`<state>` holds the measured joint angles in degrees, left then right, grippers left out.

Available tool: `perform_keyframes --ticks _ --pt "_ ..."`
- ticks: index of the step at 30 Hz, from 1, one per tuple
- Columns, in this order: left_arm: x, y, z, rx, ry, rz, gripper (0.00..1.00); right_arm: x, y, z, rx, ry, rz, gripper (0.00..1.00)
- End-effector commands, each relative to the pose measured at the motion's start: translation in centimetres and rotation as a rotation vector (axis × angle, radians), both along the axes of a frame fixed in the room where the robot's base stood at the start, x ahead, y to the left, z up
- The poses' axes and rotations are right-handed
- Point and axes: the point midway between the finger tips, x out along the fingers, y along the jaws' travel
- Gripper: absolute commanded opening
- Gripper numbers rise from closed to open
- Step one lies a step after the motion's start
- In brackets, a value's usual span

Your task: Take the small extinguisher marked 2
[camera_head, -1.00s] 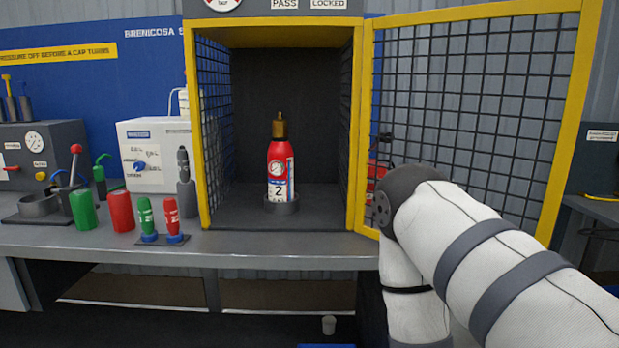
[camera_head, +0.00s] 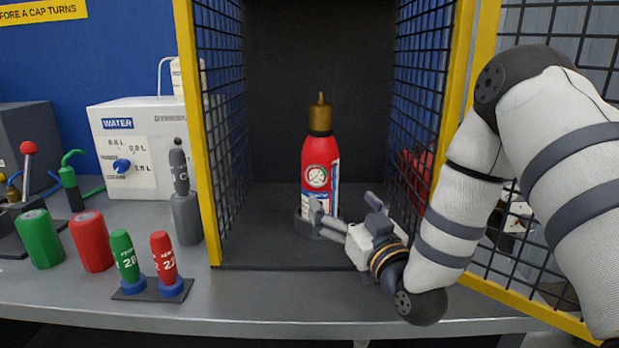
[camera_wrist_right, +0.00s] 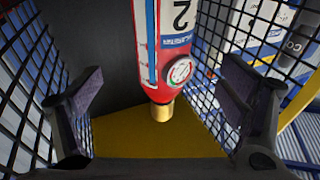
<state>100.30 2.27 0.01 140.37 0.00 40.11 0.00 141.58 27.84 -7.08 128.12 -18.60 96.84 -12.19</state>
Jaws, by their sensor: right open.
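The small red extinguisher (camera_head: 319,155) with a brass top and a round gauge stands upright inside the open yellow-framed cabinet (camera_head: 205,140). Its base sits in a grey ring holder (camera_head: 303,229). My right gripper (camera_head: 345,204) is open, low at the cabinet's mouth, in front and to the right of the extinguisher. One finger overlaps the lower label in the head view, hiding the number. In the right wrist view the extinguisher (camera_wrist_right: 165,35) appears upside down, marked 2, between the spread fingers of the gripper (camera_wrist_right: 163,90). No grip on it shows. My left gripper is out of view.
Mesh walls flank the cabinet's inside. Its mesh door (camera_head: 515,240) stands open at the right, behind my right arm.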

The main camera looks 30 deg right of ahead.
Motion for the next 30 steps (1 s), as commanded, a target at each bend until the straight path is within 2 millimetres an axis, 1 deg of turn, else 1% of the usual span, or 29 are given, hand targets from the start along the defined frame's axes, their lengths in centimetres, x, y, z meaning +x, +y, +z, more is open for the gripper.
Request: perform_keyframes --ticks 1,4,6,11,15,16,19,25,26,27,29,30 --pt "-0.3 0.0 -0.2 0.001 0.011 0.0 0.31 1.1 -0.2 0.0 -0.002 -0.001 0.001 0.89" --pt "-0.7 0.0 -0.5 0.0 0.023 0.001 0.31 3.4 -0.5 0.2 -0.002 0.0 0.0 0.89" --pt "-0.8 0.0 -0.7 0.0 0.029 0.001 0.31 4.7 -0.7 0.3 -0.001 0.003 0.0 0.89" --pt "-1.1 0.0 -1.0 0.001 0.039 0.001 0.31 6.7 -0.9 0.5 -0.001 0.003 0.001 0.89" --pt "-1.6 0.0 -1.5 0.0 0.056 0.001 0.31 9.5 -1.1 0.6 -0.001 0.003 0.0 0.89" --pt "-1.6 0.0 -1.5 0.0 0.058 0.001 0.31 10.0 -1.2 0.7 0.0 0.004 0.001 0.89" --pt "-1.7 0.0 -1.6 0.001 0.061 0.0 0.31 10.9 -1.3 1.0 -0.001 0.002 0.001 0.89" --pt "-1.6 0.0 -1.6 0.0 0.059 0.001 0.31 10.9 -1.3 1.3 0.0 0.001 0.001 0.89" --pt "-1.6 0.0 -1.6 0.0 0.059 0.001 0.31 10.9 -1.3 1.3 0.0 0.001 0.001 0.85" --pt "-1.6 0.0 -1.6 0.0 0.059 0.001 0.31 10.9 -1.3 1.3 0.0 0.001 0.0 0.76" --pt "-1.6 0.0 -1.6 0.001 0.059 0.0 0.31 10.9 -1.3 1.3 0.0 0.001 0.0 0.62" --pt "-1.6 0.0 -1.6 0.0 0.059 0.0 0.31 10.9 -1.3 1.2 0.0 0.001 0.0 0.53"
